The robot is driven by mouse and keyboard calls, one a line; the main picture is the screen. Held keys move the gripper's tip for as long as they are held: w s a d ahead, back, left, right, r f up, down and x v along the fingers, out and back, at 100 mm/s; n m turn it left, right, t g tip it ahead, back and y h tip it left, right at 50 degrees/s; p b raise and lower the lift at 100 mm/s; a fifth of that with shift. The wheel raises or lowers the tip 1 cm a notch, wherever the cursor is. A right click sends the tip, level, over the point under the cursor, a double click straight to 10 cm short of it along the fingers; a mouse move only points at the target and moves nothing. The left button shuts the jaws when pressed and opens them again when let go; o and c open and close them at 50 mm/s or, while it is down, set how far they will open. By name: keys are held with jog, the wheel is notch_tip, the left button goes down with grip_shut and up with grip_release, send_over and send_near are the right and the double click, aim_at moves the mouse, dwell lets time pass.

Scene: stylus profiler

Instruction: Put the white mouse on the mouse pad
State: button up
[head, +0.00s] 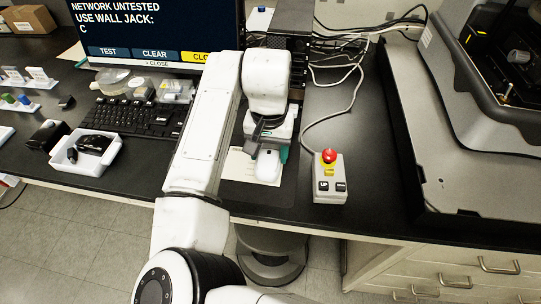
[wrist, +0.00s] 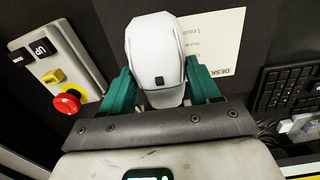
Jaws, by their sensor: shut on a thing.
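The white mouse (head: 268,167) is held between the green fingers of my gripper (head: 267,152). In the wrist view the white mouse (wrist: 156,45) fills the space between both fingers of my gripper (wrist: 160,85), one finger against each side. The mouse pad appears as a dark mat (head: 286,190) on the black bench, and the mouse is over it in the head view. A pale printed sheet (head: 240,165) lies there beside the mouse. Whether the mouse touches the surface below cannot be told. My arm hides part of the mat's left side.
A control box with a red button (head: 329,157) stands close to the right. The keyboard (head: 130,117) and a white tray with a dark mouse (head: 86,153) are left. A large instrument (head: 470,120) fills the right side. The bench's front edge is near.

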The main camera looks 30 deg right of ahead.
aim_at(270, 159)
jog(key=shift+w+d+f, duration=0.15)
jog(key=shift+d+f, duration=0.05)
jog(key=shift+f, duration=0.1)
jog(key=shift+w+d+f+p, duration=0.1)
jog(key=shift+f+p, duration=0.2)
jog(key=shift+f, duration=0.6)
jog(key=shift+w+d+f+p, duration=0.1)
jog(key=shift+f+p, duration=0.15)
jog(key=shift+f, duration=0.65)
jog(key=shift+f, duration=0.15)
jog(key=o, duration=1.1)
notch_tip(270, 159, up, 12)
jog(key=shift+r+b, duration=0.2)
jog(key=shift+b, duration=0.75)
